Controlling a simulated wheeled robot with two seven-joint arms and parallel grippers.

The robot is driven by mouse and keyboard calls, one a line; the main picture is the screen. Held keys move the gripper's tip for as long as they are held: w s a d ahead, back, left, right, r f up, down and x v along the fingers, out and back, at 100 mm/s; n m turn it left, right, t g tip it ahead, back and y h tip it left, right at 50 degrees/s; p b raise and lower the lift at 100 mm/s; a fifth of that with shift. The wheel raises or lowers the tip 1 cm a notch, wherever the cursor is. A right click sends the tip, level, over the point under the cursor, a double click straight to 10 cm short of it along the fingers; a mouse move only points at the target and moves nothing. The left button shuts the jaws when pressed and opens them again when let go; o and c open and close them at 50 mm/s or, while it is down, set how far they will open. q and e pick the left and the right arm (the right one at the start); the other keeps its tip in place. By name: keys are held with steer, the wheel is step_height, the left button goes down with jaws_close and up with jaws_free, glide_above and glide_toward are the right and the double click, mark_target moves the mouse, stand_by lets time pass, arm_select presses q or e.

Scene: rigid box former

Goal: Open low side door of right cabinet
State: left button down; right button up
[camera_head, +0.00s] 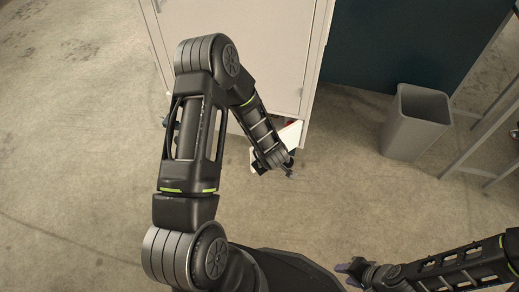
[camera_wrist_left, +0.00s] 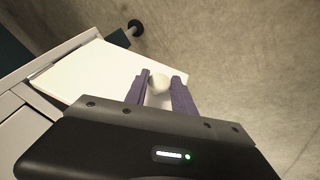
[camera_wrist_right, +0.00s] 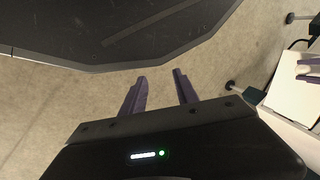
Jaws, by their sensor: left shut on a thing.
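The cabinet (camera_head: 250,50) is light grey and stands at the top of the head view. At its lower right corner a small white door (camera_head: 290,133) stands out from the body, partly hidden by my left arm. In the left wrist view this white door (camera_wrist_left: 90,75) carries a round white knob (camera_wrist_left: 160,84). My left gripper (camera_wrist_left: 160,95) has its purple fingers on both sides of the knob, shut on it. My right gripper (camera_head: 355,268) is low in the head view, away from the cabinet. In the right wrist view its fingers (camera_wrist_right: 158,88) are apart and empty.
A grey bin (camera_head: 418,122) stands on the floor right of the cabinet, before a dark panel (camera_head: 385,45). A metal-framed table (camera_head: 465,125) is at the right edge. The floor in front of the cabinet is clear.

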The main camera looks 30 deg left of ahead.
arm_select(q)
steer(key=w+d+n+g+y+p, duration=0.1)
steer(key=d+n+g+y+p, duration=0.1)
steer(key=d+n, duration=0.5)
steer(key=shift+w+d+n+g+p, duration=0.45)
steer(key=shift+d+p, duration=0.55)
steer(key=shift+d, duration=1.35)
steer(key=shift+s, duration=0.1)
steer(key=shift+m, duration=0.25)
steer(key=c, duration=1)
jaws_free()
steer(key=shift+c, duration=0.2)
steer(key=w+p+v, duration=0.1)
steer(key=p+v, duration=0.1)
steer(key=v, duration=0.5)
steer(key=shift+s+d+r, duration=0.15)
steer(key=shift+s+r, duration=0.2)
steer(key=shift+s, duration=0.15)
